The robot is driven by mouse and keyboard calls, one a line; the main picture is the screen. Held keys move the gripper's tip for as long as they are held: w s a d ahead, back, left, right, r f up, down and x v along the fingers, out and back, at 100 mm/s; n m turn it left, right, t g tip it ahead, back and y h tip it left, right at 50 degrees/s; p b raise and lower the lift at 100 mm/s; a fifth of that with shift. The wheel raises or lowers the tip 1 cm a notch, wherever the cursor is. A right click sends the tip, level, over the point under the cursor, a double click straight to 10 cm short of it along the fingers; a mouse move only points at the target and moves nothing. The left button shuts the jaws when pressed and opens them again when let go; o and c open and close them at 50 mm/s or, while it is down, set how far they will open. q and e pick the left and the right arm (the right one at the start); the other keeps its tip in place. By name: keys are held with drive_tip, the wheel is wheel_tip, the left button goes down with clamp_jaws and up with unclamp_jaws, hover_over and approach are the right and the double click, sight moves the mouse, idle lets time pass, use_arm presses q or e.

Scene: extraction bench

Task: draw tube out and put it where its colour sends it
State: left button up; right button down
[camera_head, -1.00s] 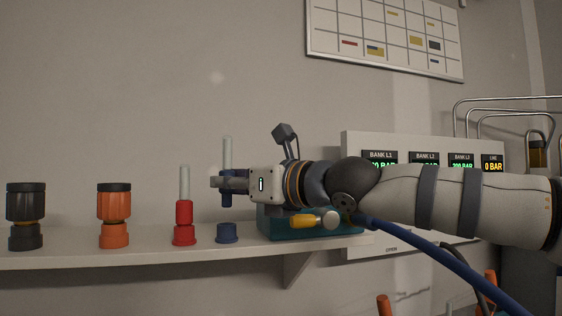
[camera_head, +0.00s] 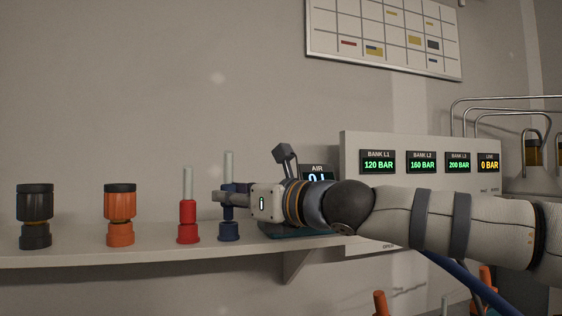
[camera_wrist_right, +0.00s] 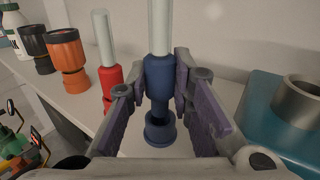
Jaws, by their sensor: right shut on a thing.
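The tube (camera_head: 229,165) has a pale upper part and a blue collar, and stands upright. My right gripper (camera_head: 222,197) is shut on its blue collar, which also shows between the fingers in the right wrist view (camera_wrist_right: 159,78). Directly below is a blue base (camera_head: 229,232) on the shelf, also in the right wrist view (camera_wrist_right: 160,130). A narrower dark section joins collar and base; I cannot tell how deep the tube sits. A red holder (camera_head: 187,212) with a pale tube stands just left of it. My left gripper is out of view.
On the shelf (camera_head: 70,255), an orange-and-black fitting (camera_head: 120,212) and a black one (camera_head: 35,215) stand further left. A teal unit (camera_wrist_right: 265,105) is close on the right. A panel (camera_head: 350,190) with bar readouts stands behind my right arm.

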sight(232, 155)
drive_tip(key=shift+f, duration=0.75)
drive_tip(key=shift+f, duration=0.6)
drive_tip(key=c, duration=1.3)
unclamp_jaws()
drive_tip(key=shift+c, duration=0.2)
wheel_tip(232, 155, up, 5)
drive_tip(key=shift+r, duration=0.2)
drive_tip(key=shift+s+a+r, duration=0.1)
drive_tip(key=shift+a, duration=0.2)
drive_tip(key=shift+d+r, duration=0.15)
drive_tip(key=shift+r, duration=0.95)
drive_tip(key=shift+d+r, duration=0.15)
drive_tip(key=shift+r, duration=0.9)
